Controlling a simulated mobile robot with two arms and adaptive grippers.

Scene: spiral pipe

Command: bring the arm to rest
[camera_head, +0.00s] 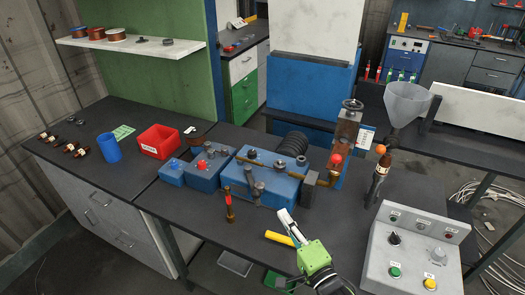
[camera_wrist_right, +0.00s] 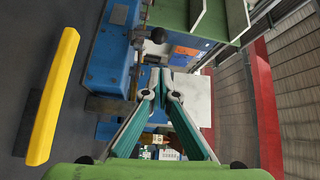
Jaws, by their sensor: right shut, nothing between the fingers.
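My right gripper (camera_head: 284,213) reaches in from the bottom of the head view, with a green body and pale fingers. It is over the dark workbench (camera_head: 215,222), in front of the blue machine (camera_head: 262,180). In the right wrist view the right gripper (camera_wrist_right: 164,82) shows its two fingers together at the tips, with nothing between them. A yellow bar (camera_head: 279,239) is just left of the gripper, and the yellow bar also shows in the wrist view (camera_wrist_right: 52,97), apart from the fingers. My left gripper is not in view.
A control box (camera_head: 413,252) with buttons stands right of my arm. A small red-topped tool (camera_head: 229,206) stands left of the gripper. A red bin (camera_head: 159,141) and blue cup (camera_head: 109,147) sit farther left.

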